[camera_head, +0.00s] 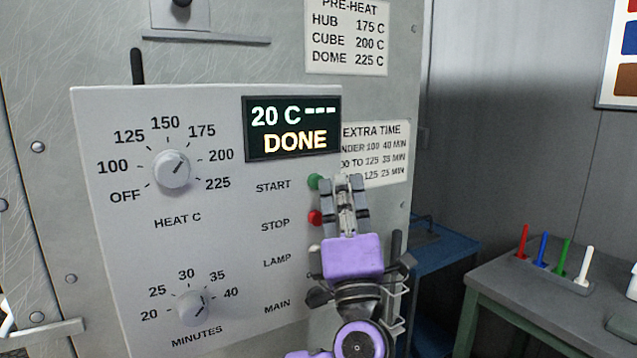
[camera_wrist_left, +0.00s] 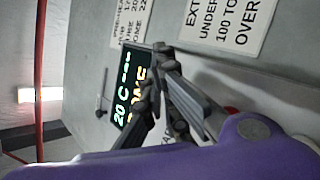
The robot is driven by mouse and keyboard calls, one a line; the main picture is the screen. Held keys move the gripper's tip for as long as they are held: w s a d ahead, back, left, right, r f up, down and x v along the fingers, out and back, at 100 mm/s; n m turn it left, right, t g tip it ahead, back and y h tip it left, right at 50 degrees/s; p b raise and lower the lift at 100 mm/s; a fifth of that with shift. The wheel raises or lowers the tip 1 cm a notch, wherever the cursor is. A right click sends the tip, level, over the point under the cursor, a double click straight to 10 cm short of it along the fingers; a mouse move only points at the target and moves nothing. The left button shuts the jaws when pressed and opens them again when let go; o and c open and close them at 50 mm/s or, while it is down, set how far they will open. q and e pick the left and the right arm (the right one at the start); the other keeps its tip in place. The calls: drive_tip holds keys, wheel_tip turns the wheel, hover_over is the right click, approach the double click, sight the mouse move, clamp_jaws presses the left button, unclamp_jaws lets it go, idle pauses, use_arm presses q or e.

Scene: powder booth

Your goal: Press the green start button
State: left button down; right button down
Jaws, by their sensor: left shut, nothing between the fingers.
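The green start button (camera_head: 315,182) sits on the pale control panel (camera_head: 120,230), right of the word START. My left gripper (camera_head: 343,182) is shut and empty, its fingertips just right of the green button in the head view. Whether they touch it I cannot tell. The red stop button (camera_head: 315,217) is just below, left of the fingers. The display (camera_head: 292,128) reads 20 C and DONE. In the left wrist view the shut fingers (camera_wrist_left: 158,75) point up in front of the display (camera_wrist_left: 130,100); the green button is not visible there. My right gripper is in neither view.
A heat dial (camera_head: 172,170) and a minutes dial (camera_head: 191,307) are on the panel's left. An extra time sign (camera_head: 376,152) is behind the gripper. A table (camera_head: 540,300) with coloured sticks (camera_head: 542,250) stands at the right, near a blue surface (camera_head: 440,250).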

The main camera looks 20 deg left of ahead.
use_arm(q)
drive_tip(key=shift+w+a, duration=0.1)
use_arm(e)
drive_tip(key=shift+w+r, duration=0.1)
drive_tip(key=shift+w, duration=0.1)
use_arm(q)
drive_tip(key=shift+w+a, duration=0.1)
drive_tip(key=shift+a, duration=0.05)
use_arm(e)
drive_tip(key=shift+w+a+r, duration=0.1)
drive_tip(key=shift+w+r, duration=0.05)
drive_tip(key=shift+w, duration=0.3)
use_arm(q)
drive_tip(key=shift+a, duration=0.1)
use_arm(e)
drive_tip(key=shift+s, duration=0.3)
